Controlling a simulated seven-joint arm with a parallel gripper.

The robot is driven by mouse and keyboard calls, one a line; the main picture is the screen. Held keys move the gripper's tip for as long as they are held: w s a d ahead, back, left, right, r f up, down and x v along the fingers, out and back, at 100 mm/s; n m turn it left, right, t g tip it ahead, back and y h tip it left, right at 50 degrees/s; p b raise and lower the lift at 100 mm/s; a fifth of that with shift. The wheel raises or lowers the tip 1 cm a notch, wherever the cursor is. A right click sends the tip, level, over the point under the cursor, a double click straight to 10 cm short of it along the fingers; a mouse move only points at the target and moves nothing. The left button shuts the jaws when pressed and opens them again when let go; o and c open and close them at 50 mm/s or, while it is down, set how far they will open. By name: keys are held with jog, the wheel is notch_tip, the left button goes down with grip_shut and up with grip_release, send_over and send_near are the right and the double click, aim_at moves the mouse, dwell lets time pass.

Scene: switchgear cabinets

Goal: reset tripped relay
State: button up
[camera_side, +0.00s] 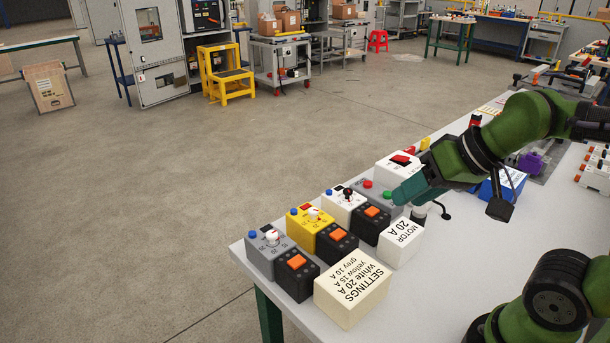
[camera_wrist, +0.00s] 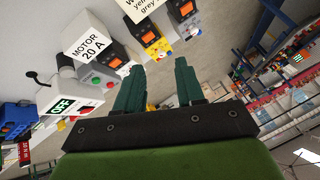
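Three relays stand in a row in the side view: a grey one (camera_side: 266,250), a yellow one (camera_side: 305,228) and a white one (camera_side: 340,205). Each has a blue button and a knob, with an orange-switched black box in front. A block reads MOTOR 20 A (camera_side: 401,241); it also shows in the wrist view (camera_wrist: 88,38). A cream block (camera_side: 352,290) lists settings: white 20 A, yellow 15 A, grey 10 A. My gripper (camera_side: 402,197) is above the bench near the grey box with red and green buttons (camera_side: 378,197). In the wrist view its teal fingers (camera_wrist: 158,72) are apart and empty.
A white box with a red switch (camera_side: 399,165) and a blue box (camera_side: 502,186) stand farther back. The bench's front right (camera_side: 420,300) is clear.

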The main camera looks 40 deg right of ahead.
grip_shut()
dwell(1.4)
